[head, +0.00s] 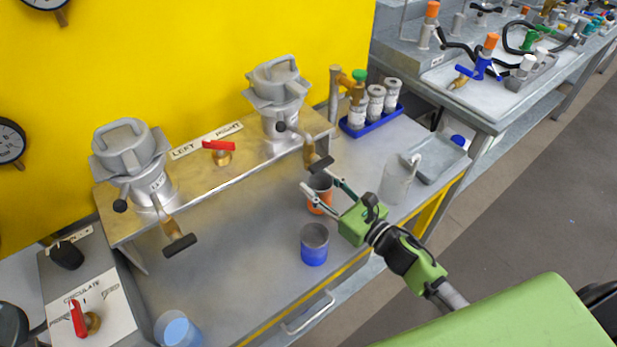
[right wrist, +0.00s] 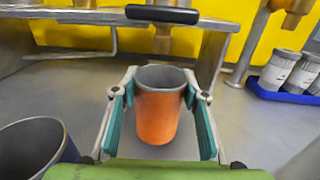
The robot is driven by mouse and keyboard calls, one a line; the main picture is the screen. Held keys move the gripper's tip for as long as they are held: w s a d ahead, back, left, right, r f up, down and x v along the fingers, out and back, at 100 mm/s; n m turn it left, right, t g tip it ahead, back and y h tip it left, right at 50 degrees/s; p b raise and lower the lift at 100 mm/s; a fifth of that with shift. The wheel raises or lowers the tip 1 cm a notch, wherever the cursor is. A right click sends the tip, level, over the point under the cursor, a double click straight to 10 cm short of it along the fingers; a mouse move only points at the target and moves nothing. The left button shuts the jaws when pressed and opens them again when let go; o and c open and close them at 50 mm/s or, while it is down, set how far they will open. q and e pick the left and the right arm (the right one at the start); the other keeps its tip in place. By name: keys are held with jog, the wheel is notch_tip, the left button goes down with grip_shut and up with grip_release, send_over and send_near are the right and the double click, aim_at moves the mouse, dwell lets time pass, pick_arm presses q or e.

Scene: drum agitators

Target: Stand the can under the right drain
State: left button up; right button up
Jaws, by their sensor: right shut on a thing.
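An orange can (head: 318,196) with a grey open top stands upright below and just in front of the right drain (head: 316,160), a brass outlet with a black handle. My right gripper (head: 322,191) is shut on this can, one finger on each side. In the right wrist view the can (right wrist: 157,115) sits between the teal finger pads, and the black drain handle (right wrist: 162,14) shows above and behind it. The can's bottom appears at the bench top, but I cannot tell whether it touches. My left gripper is not in view.
A blue can (head: 314,246) stands close in front of the held can. A light-blue cup (head: 177,331) is at the front left, and a grey jug (head: 398,178) is to the right. A blue tray (head: 372,125) holds several bottles. The left drain (head: 170,229) overhangs clear bench.

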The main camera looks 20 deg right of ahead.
aim_at(312, 182)
jog(key=shift+w+a+r, duration=0.1)
jog(key=shift+w+a, duration=0.2)
jog(key=shift+w, duration=0.3)
jog(key=x, duration=0.2)
jog(key=shift+w+a, duration=0.15)
jog(key=shift+w, duration=0.2)
jog(key=shift+w+a+f+b, duration=0.1)
jog(key=shift+f+b, duration=0.45)
jog(key=shift+f, duration=0.4)
jog(key=shift+r, duration=0.15)
